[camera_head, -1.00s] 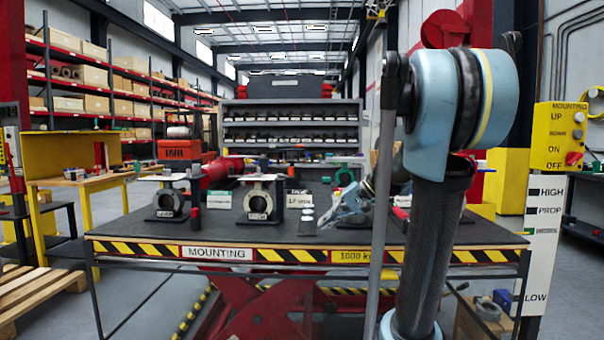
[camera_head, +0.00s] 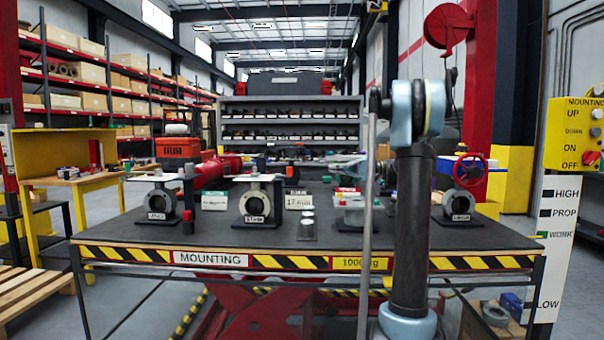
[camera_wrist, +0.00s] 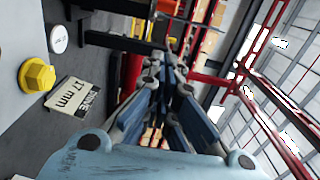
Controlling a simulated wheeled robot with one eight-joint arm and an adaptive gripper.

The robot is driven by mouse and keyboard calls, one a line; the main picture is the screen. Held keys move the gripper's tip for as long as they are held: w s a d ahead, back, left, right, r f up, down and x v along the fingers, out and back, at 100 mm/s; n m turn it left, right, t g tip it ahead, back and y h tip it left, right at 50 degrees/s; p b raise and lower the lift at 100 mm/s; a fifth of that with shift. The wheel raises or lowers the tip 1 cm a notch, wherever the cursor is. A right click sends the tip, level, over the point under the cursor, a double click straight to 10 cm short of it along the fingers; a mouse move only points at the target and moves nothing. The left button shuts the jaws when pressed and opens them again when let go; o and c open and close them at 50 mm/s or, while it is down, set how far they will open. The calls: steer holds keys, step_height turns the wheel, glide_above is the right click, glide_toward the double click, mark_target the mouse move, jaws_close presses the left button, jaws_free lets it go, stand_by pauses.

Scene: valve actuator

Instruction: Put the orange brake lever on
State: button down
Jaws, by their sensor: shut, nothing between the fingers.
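I cannot make out an orange brake lever in either view. My gripper (camera_wrist: 166,72) shows in the wrist view with its fingers shut together and nothing between them. The wrist view shows a yellow hex-headed part (camera_wrist: 37,75), a round white-topped part (camera_wrist: 58,39) and a sign reading 17 mm (camera_wrist: 75,98).
A 17 mm sign (camera_head: 298,200) and small grey cylinders (camera_head: 307,222) stand mid-table. A yellow button panel (camera_head: 574,135) stands at the right. The table's front strip is clear.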

steer(key=s+a, duration=0.2)
steer(key=a, duration=1.1)
steer(key=shift+s, duration=0.25)
steer(key=shift+s+d+t, duration=0.1)
steer(key=shift+t, duration=0.2)
